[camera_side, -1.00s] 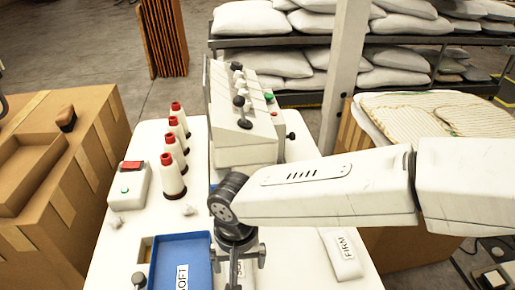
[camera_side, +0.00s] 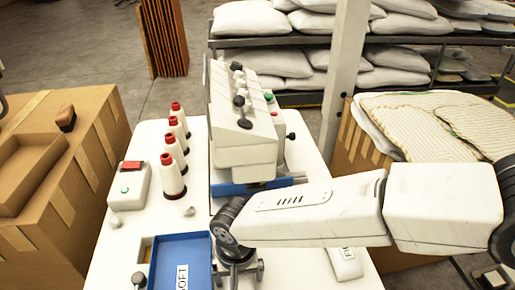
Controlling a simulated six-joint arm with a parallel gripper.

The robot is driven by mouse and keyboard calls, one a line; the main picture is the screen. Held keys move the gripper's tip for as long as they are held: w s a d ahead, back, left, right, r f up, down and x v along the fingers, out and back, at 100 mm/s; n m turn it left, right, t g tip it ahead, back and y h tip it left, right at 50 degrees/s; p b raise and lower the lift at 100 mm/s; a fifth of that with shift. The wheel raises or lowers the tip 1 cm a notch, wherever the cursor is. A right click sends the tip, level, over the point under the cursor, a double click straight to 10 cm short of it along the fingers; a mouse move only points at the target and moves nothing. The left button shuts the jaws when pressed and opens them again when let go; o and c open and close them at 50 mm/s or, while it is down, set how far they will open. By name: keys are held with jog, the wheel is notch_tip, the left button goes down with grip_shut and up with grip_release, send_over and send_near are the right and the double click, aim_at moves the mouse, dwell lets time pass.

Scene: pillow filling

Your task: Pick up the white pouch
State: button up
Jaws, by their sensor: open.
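The white pouch (camera_side: 345,266) lies on the white table at the front right. Its dark lettering is cut off by my arm, which covers its upper part. My gripper (camera_side: 236,278) points down to the left of the pouch, beside the blue tray. It is open, apart from the pouch, and its fingertips are hard to make out near the bottom edge of the picture.
A blue tray (camera_side: 181,238) labelled SOFT is left of my gripper.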

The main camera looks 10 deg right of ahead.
jog(key=c, duration=1)
jog(key=shift+r, duration=0.2)
jog(key=shift+r, duration=0.55)
jog(key=s+d+r, duration=0.9)
jog(key=d+r, duration=0.1)
jog(key=r, duration=0.1)
jog(key=shift+s+r, duration=0.3)
jog(key=shift+s, duration=0.05)
jog(key=shift+d, duration=0.1)
